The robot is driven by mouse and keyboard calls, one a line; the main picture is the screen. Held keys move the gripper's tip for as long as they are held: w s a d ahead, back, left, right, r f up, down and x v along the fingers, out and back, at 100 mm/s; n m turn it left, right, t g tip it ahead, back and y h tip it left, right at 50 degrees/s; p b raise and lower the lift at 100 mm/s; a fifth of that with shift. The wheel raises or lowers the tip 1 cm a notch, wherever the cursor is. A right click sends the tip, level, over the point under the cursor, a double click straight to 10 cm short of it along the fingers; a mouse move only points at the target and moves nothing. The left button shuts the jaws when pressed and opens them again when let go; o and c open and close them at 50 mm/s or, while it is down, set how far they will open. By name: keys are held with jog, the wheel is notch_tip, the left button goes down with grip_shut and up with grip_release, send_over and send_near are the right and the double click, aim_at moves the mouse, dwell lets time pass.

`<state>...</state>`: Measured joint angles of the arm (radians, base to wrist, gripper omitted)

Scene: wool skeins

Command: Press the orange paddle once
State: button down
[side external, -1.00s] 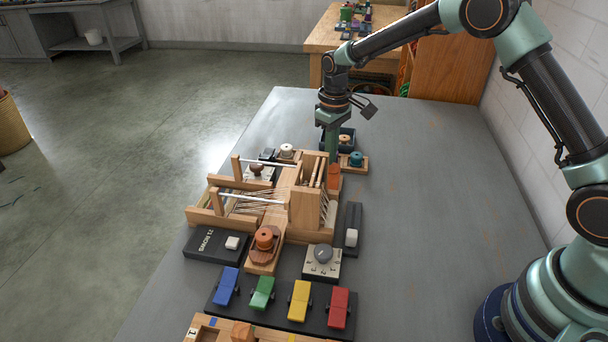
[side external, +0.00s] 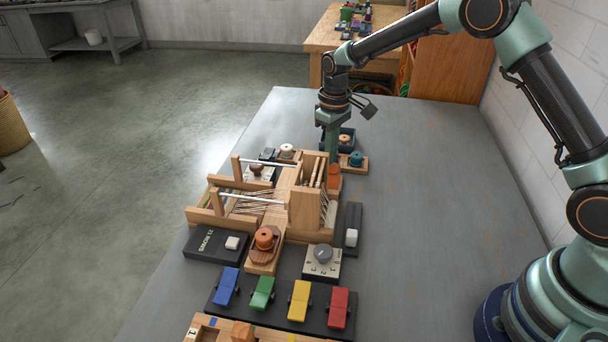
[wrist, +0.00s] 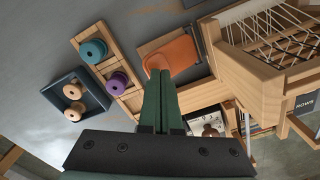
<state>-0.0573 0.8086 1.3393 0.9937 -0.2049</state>
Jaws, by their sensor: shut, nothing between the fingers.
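The orange paddle (side external: 334,177) sits on a small wooden base at the right rear of the wooden loom. In the wrist view the orange paddle (wrist: 178,54) lies just beyond my fingertips. My gripper (side external: 333,160) points straight down at the paddle's far end, with its green fingers shut and empty. In the wrist view my gripper (wrist: 160,74) overlaps one rounded end of the paddle. I cannot tell whether the tips touch it or hover just above. The fingers hide a small part of the paddle.
The loom (side external: 305,208) stands close beside the paddle. A wooden rack with teal (wrist: 93,51) and purple spools and a dark tray (wrist: 72,98) with wooden spools are near. The table's right side is clear.

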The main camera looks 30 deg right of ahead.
aim_at(330, 168)
jog(key=shift+f, duration=0.6)
jog(key=shift+f, duration=1.05)
jog(key=shift+r, duration=4.05)
